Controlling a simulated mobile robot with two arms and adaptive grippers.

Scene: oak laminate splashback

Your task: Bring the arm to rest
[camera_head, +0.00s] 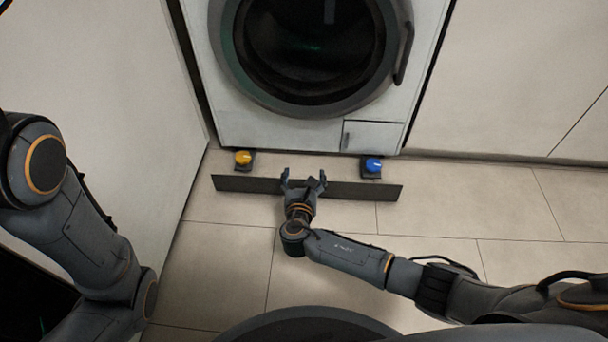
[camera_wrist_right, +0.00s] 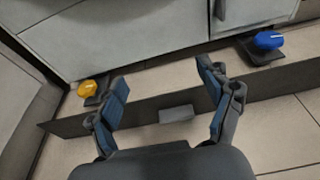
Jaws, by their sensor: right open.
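My right gripper (camera_head: 303,180) is in the middle of the head view, over a low dark board (camera_head: 350,189) on the floor. The gripper is apart from both buttons. My left arm (camera_head: 75,220) shows at the left edge, with its gripper out of the picture.
A front-loading washing machine (camera_head: 320,130) stands behind the buttons, its round door closed. Pale cabinet panels (camera_head: 520,80) are to the right and a pale wall panel (camera_head: 100,80) is to the left. A small grey block (camera_wrist_right: 176,113) is at the board. Tiled floor (camera_head: 500,215) is clear at the right.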

